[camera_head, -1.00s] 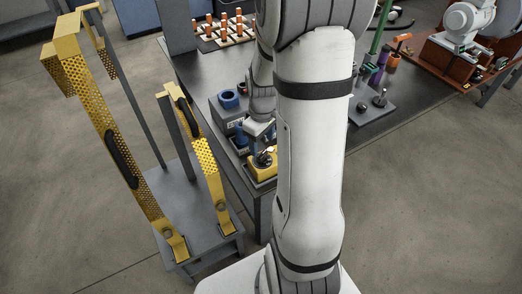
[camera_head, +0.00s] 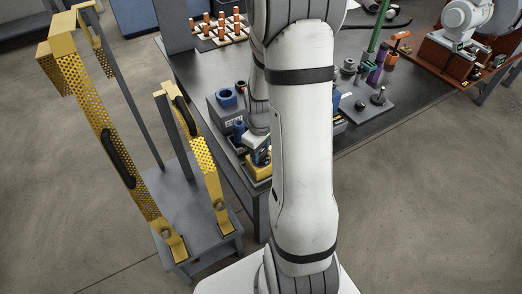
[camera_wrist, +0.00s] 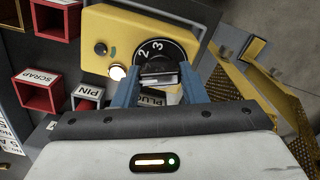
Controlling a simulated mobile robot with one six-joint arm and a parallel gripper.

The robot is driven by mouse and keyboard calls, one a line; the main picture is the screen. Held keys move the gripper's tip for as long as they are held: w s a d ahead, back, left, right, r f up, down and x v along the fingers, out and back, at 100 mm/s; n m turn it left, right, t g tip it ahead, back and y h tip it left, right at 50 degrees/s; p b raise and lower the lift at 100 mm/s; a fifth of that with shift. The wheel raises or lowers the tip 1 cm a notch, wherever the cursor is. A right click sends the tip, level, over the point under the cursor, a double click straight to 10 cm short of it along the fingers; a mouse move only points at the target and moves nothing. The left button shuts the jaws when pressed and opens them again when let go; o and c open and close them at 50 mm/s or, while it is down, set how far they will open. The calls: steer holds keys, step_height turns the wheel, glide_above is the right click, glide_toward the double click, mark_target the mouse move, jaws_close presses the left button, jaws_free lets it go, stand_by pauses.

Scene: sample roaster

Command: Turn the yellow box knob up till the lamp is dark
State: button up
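The yellow box (camera_wrist: 98,25) fills the upper middle of the wrist view; it also shows low on the bench in the head view (camera_head: 258,169), partly behind my arm. Its black knob (camera_wrist: 158,60) sits by a dark dial (camera_wrist: 178,49) with the white figures 2 and 3 showing. The lamp (camera_wrist: 117,72) on the box glows bright white. My gripper (camera_wrist: 158,82) has its two blue fingers on either side of the knob, and the knob fills the gap between them. The knob's far side and pointer are hidden.
Red open bins (camera_wrist: 45,92) and labels stand left of the box in the wrist view. A yellow perforated frame (camera_head: 100,130) on a grey stand is left of the bench. Blue-topped parts (camera_head: 227,98) stand close behind the box.

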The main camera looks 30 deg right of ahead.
steer(key=shift+d, duration=0.1)
steer(key=c, duration=0.4)
steer(key=shift+c, duration=0.2)
steer(key=shift+m, duration=0.3)
steer(key=m, duration=0.3)
steer(key=shift+m, duration=0.3)
steer(key=shift+m+b, duration=0.4)
steer(key=shift+m, duration=1.9)
steer(key=o, duration=1)
steer(key=shift+r, duration=0.1)
